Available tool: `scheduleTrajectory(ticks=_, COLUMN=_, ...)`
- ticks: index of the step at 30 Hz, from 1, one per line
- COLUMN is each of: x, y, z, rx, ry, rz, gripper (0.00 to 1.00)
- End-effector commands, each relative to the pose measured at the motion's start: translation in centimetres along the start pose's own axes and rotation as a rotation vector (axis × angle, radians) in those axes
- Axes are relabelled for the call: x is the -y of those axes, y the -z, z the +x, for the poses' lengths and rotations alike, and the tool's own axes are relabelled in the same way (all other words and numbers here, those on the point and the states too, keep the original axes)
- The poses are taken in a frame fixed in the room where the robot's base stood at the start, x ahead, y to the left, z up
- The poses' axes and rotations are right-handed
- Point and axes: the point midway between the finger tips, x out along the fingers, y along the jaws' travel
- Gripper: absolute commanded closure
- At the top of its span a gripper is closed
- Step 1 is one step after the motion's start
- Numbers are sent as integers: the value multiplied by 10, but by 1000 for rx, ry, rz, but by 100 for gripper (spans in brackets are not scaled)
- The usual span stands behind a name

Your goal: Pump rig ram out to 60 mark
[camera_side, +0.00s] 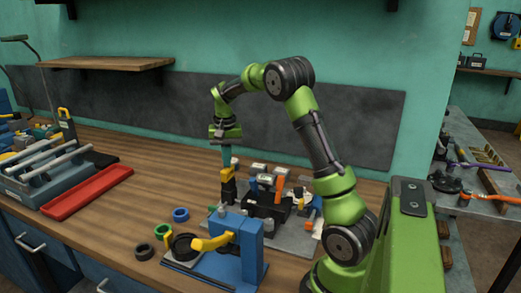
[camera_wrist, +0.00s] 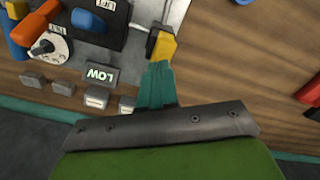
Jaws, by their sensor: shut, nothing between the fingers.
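My gripper (camera_side: 227,160) is shut and empty, with its teal fingers pointing down just above a yellow piece (camera_side: 228,174) on a dark post at the left of the rig (camera_side: 292,238). In the wrist view the shut fingertips (camera_wrist: 160,68) are right beside the yellow piece (camera_wrist: 162,45); I cannot tell whether they touch. I cannot make out the ram or a 60 mark.
A blue press-like fixture with a yellow handle (camera_side: 212,243) stands in front of the rig. Several loose rings, including a blue one (camera_side: 181,214), lie left of it. A red tray (camera_side: 88,192) is further left. Bare wooden bench (camera_side: 150,165) lies between.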

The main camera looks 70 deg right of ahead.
Motion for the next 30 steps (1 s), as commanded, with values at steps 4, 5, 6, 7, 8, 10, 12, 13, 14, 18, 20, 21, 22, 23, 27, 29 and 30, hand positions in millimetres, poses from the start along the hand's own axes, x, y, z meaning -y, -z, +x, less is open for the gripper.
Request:
scheduleTrajectory(ticks=4, x=0, y=0, z=10, rx=2, ry=0, rz=0, gripper=100)
scheduleTrajectory(ticks=5, x=0, y=0, z=9, rx=0, ry=1, rz=0, gripper=100)
scheduleTrajectory(ticks=6, x=0, y=0, z=9, rx=0, ry=1, rz=0, gripper=100)
scheduleTrajectory(ticks=7, x=0, y=0, z=9, rx=0, ry=1, rz=0, gripper=100)
scheduleTrajectory(ticks=8, x=0, y=0, z=10, rx=1, ry=0, rz=0, gripper=100)
scheduleTrajectory(ticks=10, x=0, y=0, z=12, rx=1, ry=0, rz=0, gripper=100)
scheduleTrajectory(ticks=12, x=0, y=0, z=16, rx=2, ry=0, rz=0, gripper=100)
scheduleTrajectory(ticks=13, x=0, y=0, z=17, rx=2, ry=-1, rz=0, gripper=100)
scheduleTrajectory(ticks=14, x=0, y=0, z=19, rx=2, ry=-1, rz=0, gripper=100)
scheduleTrajectory(ticks=18, x=0, y=0, z=25, rx=2, ry=-1, rz=0, gripper=100)
scheduleTrajectory(ticks=20, x=0, y=0, z=24, rx=1, ry=0, rz=1, gripper=100)
scheduleTrajectory(ticks=21, x=0, y=0, z=24, rx=1, ry=0, rz=1, gripper=100)
scheduleTrajectory(ticks=22, x=0, y=0, z=22, rx=0, ry=0, rz=0, gripper=100)
scheduleTrajectory(ticks=23, x=0, y=0, z=20, rx=-1, ry=0, rz=0, gripper=100)
scheduleTrajectory(ticks=27, x=0, y=0, z=8, rx=-1, ry=2, rz=0, gripper=100)
scheduleTrajectory(ticks=29, x=0, y=0, z=2, rx=-1, ry=2, rz=0, gripper=100)
scheduleTrajectory(ticks=30, x=0, y=0, z=-1, rx=-2, ry=1, rz=0, gripper=100)
